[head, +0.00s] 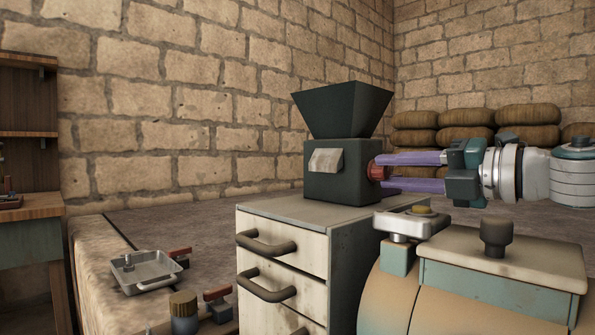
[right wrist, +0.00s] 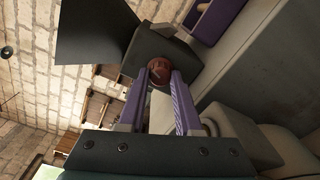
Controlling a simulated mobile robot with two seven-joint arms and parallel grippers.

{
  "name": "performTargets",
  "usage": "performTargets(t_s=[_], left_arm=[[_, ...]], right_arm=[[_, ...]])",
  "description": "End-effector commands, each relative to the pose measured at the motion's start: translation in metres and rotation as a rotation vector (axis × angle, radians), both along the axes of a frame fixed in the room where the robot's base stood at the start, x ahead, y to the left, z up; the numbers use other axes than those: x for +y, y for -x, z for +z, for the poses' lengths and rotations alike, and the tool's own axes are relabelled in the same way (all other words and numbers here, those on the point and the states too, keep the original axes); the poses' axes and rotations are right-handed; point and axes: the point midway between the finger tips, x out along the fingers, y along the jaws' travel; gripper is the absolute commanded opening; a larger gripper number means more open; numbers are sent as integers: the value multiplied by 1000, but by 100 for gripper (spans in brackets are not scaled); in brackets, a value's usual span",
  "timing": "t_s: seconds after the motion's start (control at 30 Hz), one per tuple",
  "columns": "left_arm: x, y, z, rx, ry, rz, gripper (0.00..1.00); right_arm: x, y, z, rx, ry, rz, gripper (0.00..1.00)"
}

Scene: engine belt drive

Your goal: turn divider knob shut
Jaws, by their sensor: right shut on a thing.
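The divider is a dark green box (head: 340,173) with a flared hopper (head: 343,108) on top, standing on a drawer cabinet. Its red knob (head: 377,171) sticks out of the right side. My right gripper (head: 386,172) reaches in from the right, its purple fingers level and shut on the knob. In the right wrist view the round red knob (right wrist: 158,68) sits between the fingertips (right wrist: 160,76). The fingers hide part of the knob, so its turn angle is hard to tell. My left gripper is not in view.
The drawer cabinet (head: 285,240) has dark handles on its front. A rounded tan machine (head: 490,300) with a dark top knob (head: 495,235) stands below my right arm. A metal tray (head: 146,272) lies at the lower left. Sacks (head: 466,140) are stacked behind.

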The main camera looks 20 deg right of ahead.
Motion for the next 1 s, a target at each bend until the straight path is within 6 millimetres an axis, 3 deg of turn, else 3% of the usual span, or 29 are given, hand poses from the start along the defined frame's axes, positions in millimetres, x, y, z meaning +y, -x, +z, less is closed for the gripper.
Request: performTargets(t_s=[0.43, 1.0], left_arm=[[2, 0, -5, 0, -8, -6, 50], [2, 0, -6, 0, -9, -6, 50]], right_arm=[[0, 0, -2, -110, 271, 0, 0], [0, 0, -2, -136, 339, 0, 0]])
